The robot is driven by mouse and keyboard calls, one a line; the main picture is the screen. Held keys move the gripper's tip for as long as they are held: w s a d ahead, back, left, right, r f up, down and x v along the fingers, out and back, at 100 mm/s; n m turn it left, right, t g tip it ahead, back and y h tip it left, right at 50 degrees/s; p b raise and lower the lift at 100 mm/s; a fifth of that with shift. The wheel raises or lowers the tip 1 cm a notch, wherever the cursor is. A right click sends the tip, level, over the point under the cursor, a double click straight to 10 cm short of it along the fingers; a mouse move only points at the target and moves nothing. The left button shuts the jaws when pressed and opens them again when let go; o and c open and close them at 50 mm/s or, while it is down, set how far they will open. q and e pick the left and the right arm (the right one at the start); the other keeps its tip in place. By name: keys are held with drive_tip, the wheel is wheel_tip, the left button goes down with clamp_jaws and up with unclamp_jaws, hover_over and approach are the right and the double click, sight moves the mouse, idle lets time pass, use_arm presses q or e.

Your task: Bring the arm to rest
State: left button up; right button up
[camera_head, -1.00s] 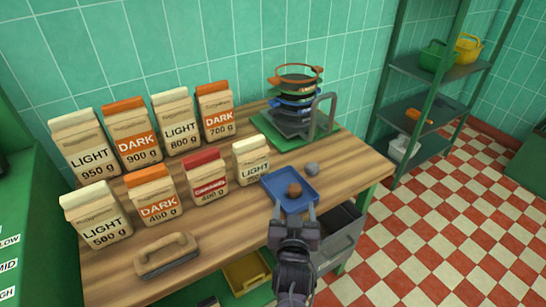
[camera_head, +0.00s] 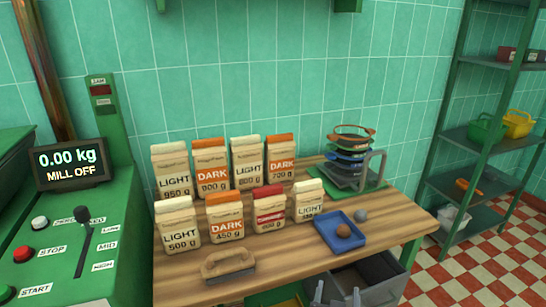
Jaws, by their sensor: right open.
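My right gripper (camera_head: 337,297) shows only by its fingertips at the bottom edge, in front of the table. Its two fingers stand apart with nothing between them. The rest of the right arm is out of the picture. The gripper is apart from the tray. My left gripper does not show.
Several paper bags, such as the dark 450 g bag (camera_head: 225,218), stand in two rows on the table. A grey bin (camera_head: 368,280) is below; a mill panel (camera_head: 75,230) stands left.

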drive_tip(key=s+d+f+n+g+y, duration=0.1)
drive_tip(key=s+f+n+g, duration=0.1)
drive_tip(key=f, duration=0.8)
drive_tip(key=s+d+f+n+g+y, duration=0.1)
drive_tip(key=s+d+f+g, duration=0.15)
drive_tip(key=f, duration=0.75)
drive_tip(key=s+d+f+n+g, duration=0.1)
drive_tip(key=s+f+n, duration=0.15)
drive_tip(key=f, duration=0.75)
drive_tip(key=s+d+f+g+y, duration=0.1)
drive_tip(key=s+f+g, duration=0.1)
drive_tip(key=s+f, duration=0.5)
drive_tip(key=s+d+f+g, duration=0.2)
drive_tip(key=s+f+g, duration=0.1)
drive_tip(key=s+f, duration=0.35)
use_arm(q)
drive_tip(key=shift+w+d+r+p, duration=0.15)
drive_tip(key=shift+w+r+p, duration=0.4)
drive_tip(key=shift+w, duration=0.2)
use_arm(e)
drive_tip(key=s+f+g, duration=0.2)
drive_tip(key=s+f, duration=0.1)
drive_tip(key=s, duration=0.7)
drive_tip(key=s+f+g+y, duration=0.1)
drive_tip(key=s+f, duration=0.3)
drive_tip(key=s, duration=0.6)
drive_tip(key=shift+d+g, duration=0.45)
drive_tip(key=shift+g, duration=0.1)
drive_tip(key=shift+w, duration=0.1)
drive_tip(key=shift+c, duration=0.4)
